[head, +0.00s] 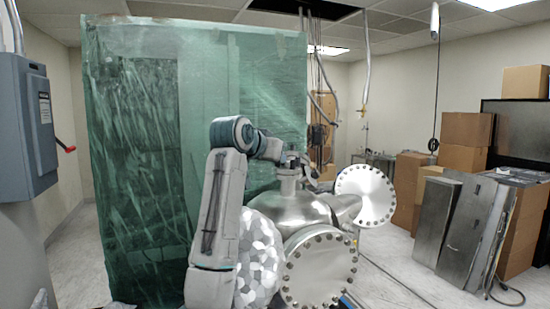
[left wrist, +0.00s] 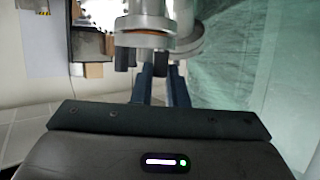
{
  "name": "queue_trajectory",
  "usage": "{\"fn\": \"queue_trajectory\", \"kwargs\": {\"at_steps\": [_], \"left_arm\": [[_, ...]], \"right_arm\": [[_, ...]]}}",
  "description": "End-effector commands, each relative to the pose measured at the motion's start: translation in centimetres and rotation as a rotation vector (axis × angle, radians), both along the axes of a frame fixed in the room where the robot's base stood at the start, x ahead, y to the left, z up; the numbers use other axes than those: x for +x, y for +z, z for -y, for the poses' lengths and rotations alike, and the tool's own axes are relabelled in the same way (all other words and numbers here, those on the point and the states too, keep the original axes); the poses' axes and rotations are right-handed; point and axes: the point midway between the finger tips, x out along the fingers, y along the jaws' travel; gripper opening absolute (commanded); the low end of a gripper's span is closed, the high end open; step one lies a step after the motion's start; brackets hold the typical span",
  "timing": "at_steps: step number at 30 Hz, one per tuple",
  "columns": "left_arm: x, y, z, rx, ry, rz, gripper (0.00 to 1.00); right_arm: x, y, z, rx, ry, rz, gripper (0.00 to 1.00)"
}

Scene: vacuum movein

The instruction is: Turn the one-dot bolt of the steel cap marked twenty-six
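A steel vessel with bolted round caps stands in front of me in the head view. One cap (head: 320,268) faces me at the front, and another cap (head: 365,195) is at the right. A short flanged neck (head: 290,181) rises on top. I cannot read any number or dot marks. My left gripper (head: 300,163) is small and partly hidden near the top of the neck. In the left wrist view my gripper's blue fingers (left wrist: 160,86) stand apart. They point at a steel flange (left wrist: 150,42) with dark bolts. Whether they touch a bolt (left wrist: 160,68) is unclear. My right gripper is out of view.
A green sheet-wrapped crate (head: 200,110) stands close behind and left of the vessel. A grey electrical box (head: 25,115) with a red lever is at the left. Cardboard boxes (head: 465,140) and metal panels (head: 470,230) stand at the right. Floor is free between panels and vessel.

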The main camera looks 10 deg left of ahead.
Motion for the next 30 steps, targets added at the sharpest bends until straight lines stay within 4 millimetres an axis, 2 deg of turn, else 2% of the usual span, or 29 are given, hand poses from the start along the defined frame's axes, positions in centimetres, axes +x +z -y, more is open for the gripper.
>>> {"fn": "queue_trajectory", "kwargs": {"at_steps": [1,3,14,17,24,30], "left_arm": [[0.0,0.1,0.0,-0.001,0.000,0.002,0.23],[0.0,0.1,0.0,0.000,0.000,0.001,0.35],[-0.5,0.1,-0.2,0.001,0.000,0.001,0.35],[-1.6,0.4,-0.5,0.001,0.000,0.004,0.35],[-6.0,2.1,-1.8,0.000,0.000,0.006,0.35],[-8.7,3.4,-2.6,0.000,0.000,0.004,0.35]], "right_arm": [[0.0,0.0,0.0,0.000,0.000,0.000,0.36],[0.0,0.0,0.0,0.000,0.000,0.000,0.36],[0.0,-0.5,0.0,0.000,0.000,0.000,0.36],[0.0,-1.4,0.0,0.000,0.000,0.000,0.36],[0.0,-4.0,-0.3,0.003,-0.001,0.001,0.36],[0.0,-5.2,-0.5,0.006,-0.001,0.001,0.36]]}}
